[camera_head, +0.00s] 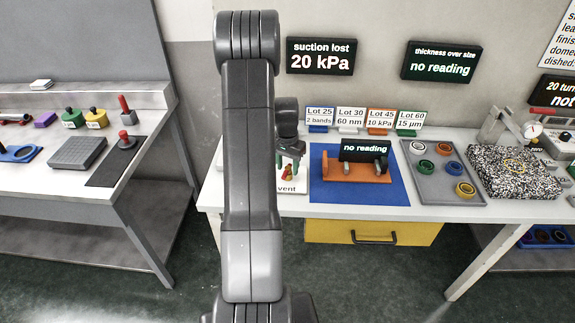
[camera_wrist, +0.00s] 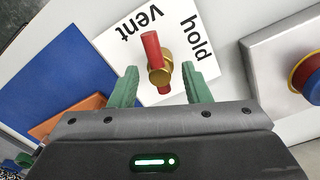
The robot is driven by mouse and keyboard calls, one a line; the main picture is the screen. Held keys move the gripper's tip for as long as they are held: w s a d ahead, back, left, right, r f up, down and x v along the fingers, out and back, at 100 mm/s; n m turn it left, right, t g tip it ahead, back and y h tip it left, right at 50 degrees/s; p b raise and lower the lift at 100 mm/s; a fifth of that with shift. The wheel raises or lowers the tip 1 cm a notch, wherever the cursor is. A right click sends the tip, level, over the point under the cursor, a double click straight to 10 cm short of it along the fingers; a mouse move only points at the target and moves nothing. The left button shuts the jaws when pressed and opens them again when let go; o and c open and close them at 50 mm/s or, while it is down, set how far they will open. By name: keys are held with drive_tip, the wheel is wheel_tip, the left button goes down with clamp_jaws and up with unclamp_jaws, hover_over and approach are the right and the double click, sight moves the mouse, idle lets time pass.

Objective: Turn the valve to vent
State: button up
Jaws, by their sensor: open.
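The valve (camera_wrist: 152,48) has a red bar handle on a brass hub. It sits on a white plate (camera_wrist: 187,22) lettered "vent" and "hold", upside down in the wrist view. The handle's far end points between the two words, nearer "vent". My gripper (camera_wrist: 160,80) is open, with one green finger on each side of the hub and visible gaps to both. In the head view, the valve (camera_head: 288,173) shows small below my gripper, partly hidden by my arm. The word "vent" shows at the plate's front edge there.
A blue mat (camera_head: 401,190) with an orange fixture (camera_head: 345,172) and a "no reading" display lies right of the valve. A grey plate with a coloured knob (camera_wrist: 309,77) is close by in the wrist view. A wall display (camera_head: 320,56) reads "suction lost 20 kPa".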

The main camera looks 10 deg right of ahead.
sight(287, 168)
clamp_jaws()
drive_tip(key=shift+f+n+b, duration=0.15)
drive_tip(key=shift+n+b, duration=0.55)
drive_tip(key=shift+b, duration=0.1)
drive_tip(key=shift+n+b, duration=0.45)
drive_tip(key=shift+n, duration=0.55)
drive_tip(key=shift+r, duration=0.2)
unclamp_jaws()
wheel_tip(287, 168, up, 14)
drive_tip(key=b, duration=0.1)
